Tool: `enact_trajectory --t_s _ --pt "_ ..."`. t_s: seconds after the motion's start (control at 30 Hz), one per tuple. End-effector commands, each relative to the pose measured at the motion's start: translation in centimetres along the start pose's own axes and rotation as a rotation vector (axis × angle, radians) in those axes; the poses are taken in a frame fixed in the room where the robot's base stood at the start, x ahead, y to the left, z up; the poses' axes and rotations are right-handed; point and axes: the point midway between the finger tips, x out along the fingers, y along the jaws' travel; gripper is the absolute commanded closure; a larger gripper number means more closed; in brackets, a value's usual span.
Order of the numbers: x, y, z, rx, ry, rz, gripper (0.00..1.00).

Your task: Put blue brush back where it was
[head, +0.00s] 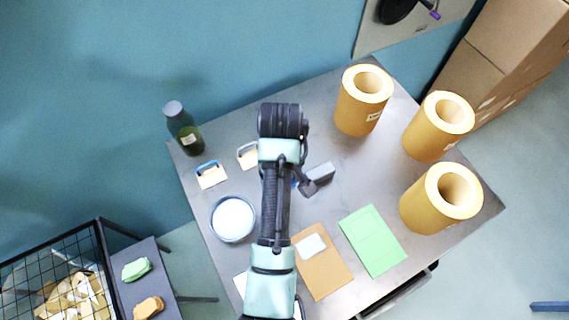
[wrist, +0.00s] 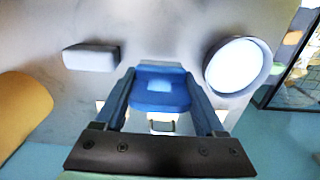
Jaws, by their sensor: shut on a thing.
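My gripper (wrist: 163,103) is shut on the blue brush (wrist: 155,92), seen in the wrist view as a blue block with a paler patch between the two fingers. In the head view, my arm hides nearly all of it. It appears held above the table; the exact height cannot be told. On the table (head: 330,215) to the left of my arm lie a pale piece with a blue handle (head: 208,165) and a pale piece with a grey handle (head: 248,155). The grey handle also shows beyond the brush in the wrist view (wrist: 162,126).
A white-filled bowl (head: 233,218) is left of my arm and a grey block (head: 320,172) right of it. A dark bottle (head: 183,130) stands at the back left. Several kraft rolls (head: 430,140) line the right side. Brown (head: 322,270) and green (head: 373,240) sheets lie in front.

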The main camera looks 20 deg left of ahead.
Motion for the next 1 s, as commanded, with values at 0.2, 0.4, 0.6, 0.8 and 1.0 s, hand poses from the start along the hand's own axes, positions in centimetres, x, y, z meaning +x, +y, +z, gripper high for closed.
enact_trajectory --t_s 0.2,0.4,0.6,0.8,1.0 --pt "2.1 0.0 0.0 0.001 -0.001 0.000 0.73" --pt "4.9 0.0 0.1 0.001 -0.002 0.000 0.73" --pt "5.9 0.1 0.0 0.001 0.002 0.002 0.73" --pt "6.0 0.1 0.0 0.002 0.002 0.002 0.73" --pt "6.2 0.1 0.0 0.002 0.001 0.002 0.09"
